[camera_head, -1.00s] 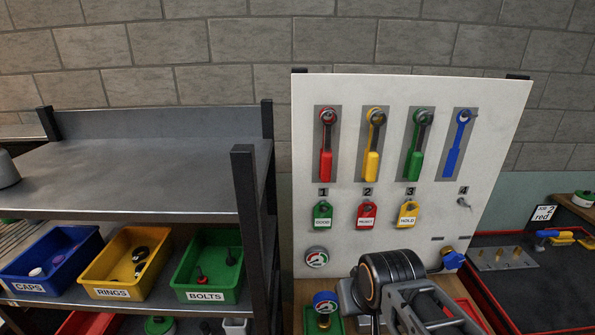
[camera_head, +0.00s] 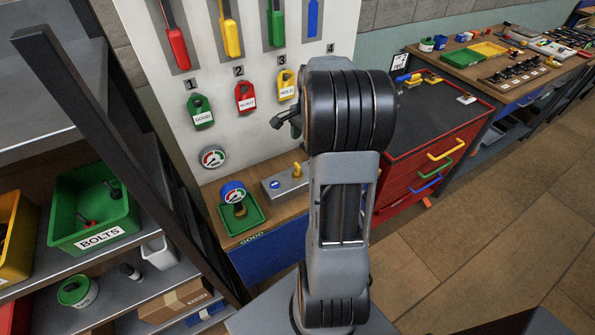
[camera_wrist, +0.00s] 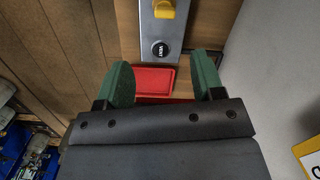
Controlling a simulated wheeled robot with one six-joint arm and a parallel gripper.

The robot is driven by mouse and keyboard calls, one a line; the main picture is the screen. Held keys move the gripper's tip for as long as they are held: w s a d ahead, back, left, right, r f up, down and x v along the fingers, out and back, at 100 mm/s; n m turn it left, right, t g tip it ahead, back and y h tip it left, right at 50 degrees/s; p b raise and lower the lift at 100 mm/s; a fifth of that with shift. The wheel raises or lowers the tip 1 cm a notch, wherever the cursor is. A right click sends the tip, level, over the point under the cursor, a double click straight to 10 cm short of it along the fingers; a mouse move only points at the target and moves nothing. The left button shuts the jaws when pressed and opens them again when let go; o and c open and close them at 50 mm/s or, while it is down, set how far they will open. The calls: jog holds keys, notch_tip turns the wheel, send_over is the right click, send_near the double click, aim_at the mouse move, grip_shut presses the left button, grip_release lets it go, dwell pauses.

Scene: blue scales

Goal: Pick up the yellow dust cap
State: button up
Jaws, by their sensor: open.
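A small yellow piece (camera_head: 297,170) stands on a grey metal block with a blue label, on the wooden bench below the white board. In the wrist view a yellow piece (camera_wrist: 164,9) shows at the top edge, on a grey plate with a round black label; it is partly cut off. I cannot tell whether either is the dust cap. My gripper (camera_wrist: 163,78) is open with green fingertips, with nothing held between them. The yellow piece lies beyond the fingertips, apart from them. In the head view my arm hides part of the bench.
A red tray (camera_wrist: 153,80) shows between the fingers. A gauge (camera_head: 233,192) stands in a green tray (camera_head: 259,217) on the bench. The white board (camera_head: 182,126) with hanging tags rises behind. A shelf post (camera_head: 120,150) is at left, a red tool cabinet (camera_head: 425,165) at right.

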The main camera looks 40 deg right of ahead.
aim_at(298, 164)
jog(key=f+m, duration=0.1)
jog(key=f, duration=0.1)
jog(key=a+f+m, duration=0.1)
jog(key=f, duration=0.4)
jog(key=shift+w+a+m+p, duration=0.25)
jog(key=shift+a+m+p, duration=0.05)
jog(key=shift+m+p, duration=0.1)
jog(key=shift+w+a+f+p, duration=0.15)
jog(key=shift+f+p, duration=0.25)
jog(key=shift+f, duration=0.9)
jog(key=shift+w+a+f+p, duration=0.15)
jog(key=shift+f+p, duration=0.2)
jog(key=shift+f, duration=0.9)
jog(key=shift+s, duration=0.1)
jog(key=c, duration=1)
jog(key=shift+c, duration=0.2)
